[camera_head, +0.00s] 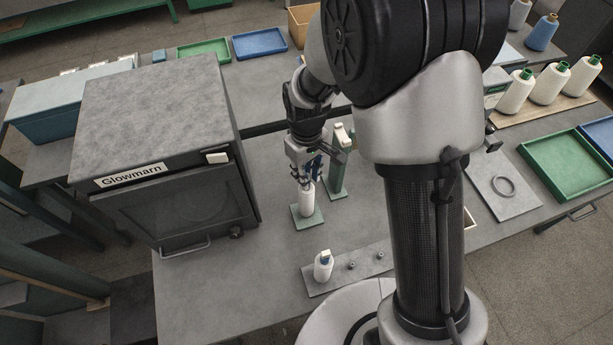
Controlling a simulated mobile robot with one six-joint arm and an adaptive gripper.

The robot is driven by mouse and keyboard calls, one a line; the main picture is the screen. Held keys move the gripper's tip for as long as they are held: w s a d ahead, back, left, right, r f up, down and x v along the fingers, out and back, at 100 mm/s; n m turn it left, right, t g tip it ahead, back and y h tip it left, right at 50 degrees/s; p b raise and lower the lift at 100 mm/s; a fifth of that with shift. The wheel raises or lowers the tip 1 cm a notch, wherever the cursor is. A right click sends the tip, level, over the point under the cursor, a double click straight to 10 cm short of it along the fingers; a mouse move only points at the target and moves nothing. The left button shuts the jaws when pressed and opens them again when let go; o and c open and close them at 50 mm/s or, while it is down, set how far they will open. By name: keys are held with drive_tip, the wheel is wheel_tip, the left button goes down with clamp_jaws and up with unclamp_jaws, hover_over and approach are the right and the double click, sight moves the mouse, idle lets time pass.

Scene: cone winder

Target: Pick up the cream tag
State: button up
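I cannot make out a cream tag for certain. A small cream piece (340,134) shows at the top of a green upright stand (337,172), just right of my gripper. My gripper (304,184) points down over a white cylinder (306,203) that stands on a green square plate (307,218). The fingertips are at or just above the cylinder's top; whether they touch it is too small to tell. Dark blue parts show between or on the fingers. Finger opening is unclear.
A large grey box labelled Glowmarn (165,150) stands left of my gripper. Green (203,49) and blue (259,43) trays lie behind. Yarn cones (550,83) stand right.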

drive_tip(key=shift+c, duration=0.8)
wheel_tip(320, 180, up, 23)
drive_tip(key=p, duration=0.6)
